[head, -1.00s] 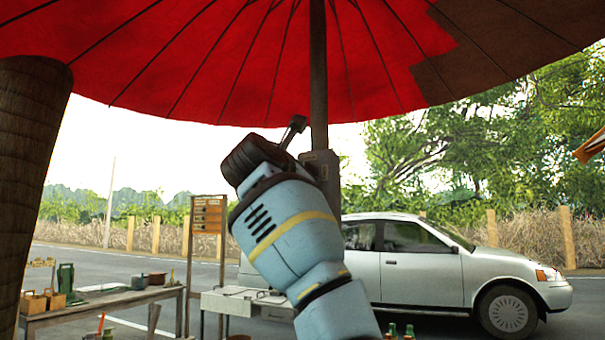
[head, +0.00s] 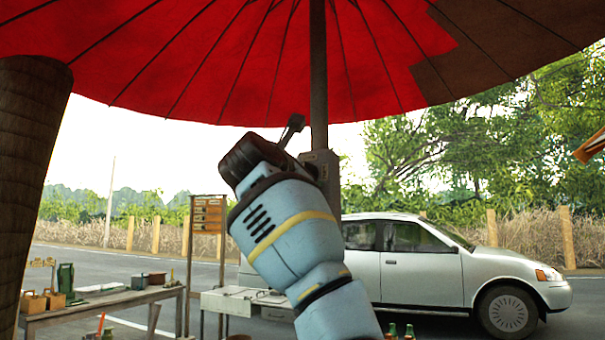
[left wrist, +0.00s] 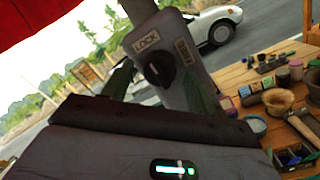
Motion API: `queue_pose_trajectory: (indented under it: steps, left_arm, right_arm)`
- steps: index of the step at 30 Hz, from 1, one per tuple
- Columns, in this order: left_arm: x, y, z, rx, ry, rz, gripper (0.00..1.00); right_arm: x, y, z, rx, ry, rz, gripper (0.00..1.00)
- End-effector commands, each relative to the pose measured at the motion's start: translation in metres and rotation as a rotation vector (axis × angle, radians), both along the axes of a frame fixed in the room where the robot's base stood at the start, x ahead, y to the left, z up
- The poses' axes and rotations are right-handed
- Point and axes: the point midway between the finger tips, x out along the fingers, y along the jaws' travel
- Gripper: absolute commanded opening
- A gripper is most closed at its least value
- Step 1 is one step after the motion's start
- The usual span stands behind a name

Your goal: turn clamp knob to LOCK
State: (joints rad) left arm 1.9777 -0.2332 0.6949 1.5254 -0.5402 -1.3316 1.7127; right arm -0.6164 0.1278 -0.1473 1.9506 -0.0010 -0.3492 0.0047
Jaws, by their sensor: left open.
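The clamp (head: 326,172) is a grey box on the umbrella pole (head: 319,80). In the left wrist view its face (left wrist: 177,25) carries a LOCK label (left wrist: 146,41) at upper left and a second label (left wrist: 184,50), too small to read, at right. The round black clamp knob (left wrist: 160,68) sits below and between the labels; a small pale mark shows on it, but its exact setting is unclear. My left gripper (left wrist: 160,88) is open, one finger on each side of the knob, with no clear contact. In the head view my left wrist hides the knob. My right gripper is not in view.
A wooden table (left wrist: 246,80) with pots and jars lies right of the clamp in the wrist view. The red umbrella canopy (head: 250,60) hangs overhead. A silver car (head: 430,270) stands on the road behind.

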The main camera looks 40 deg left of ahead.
Motion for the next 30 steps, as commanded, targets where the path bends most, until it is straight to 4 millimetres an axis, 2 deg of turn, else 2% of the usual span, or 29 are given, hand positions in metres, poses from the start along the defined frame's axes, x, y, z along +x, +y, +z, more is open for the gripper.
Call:
queue_pose_trajectory:
  steps: [15, 30]
  left_arm:
    - [-0.064, -0.020, -0.007, -0.001, -0.002, 0.001, 0.59]
    - [-0.070, -0.022, -0.008, 0.000, 0.000, 0.000, 0.59]
  right_arm:
    - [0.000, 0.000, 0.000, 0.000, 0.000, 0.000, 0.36]
    - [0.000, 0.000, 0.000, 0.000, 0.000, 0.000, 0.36]
